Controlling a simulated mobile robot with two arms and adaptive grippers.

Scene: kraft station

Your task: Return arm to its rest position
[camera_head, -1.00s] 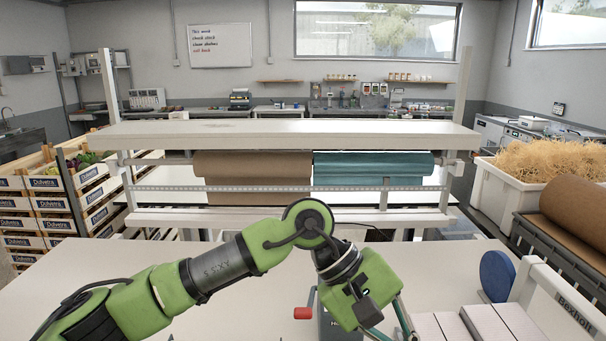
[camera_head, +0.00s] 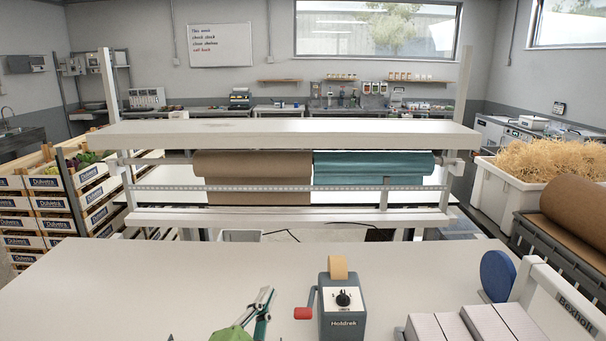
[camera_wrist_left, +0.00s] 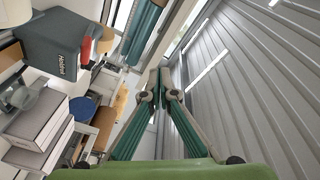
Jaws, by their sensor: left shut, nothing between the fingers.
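My left gripper (camera_head: 265,295) shows at the bottom of the head view, left of the grey tape dispenser. Its teal and grey fingers point up, and it is shut and empty. In the left wrist view its fingertips (camera_wrist_left: 158,76) meet with nothing between them. Most of my left arm is out of the head view. My right gripper does not show.
The dispenser (camera_head: 341,309) with a red handle stands on the white table (camera_head: 180,275). White boxes (camera_head: 480,322) and a blue disc (camera_head: 497,275) are at the right. Behind are a brown roll (camera_head: 255,168) and a teal roll (camera_head: 370,167). The table's left is clear.

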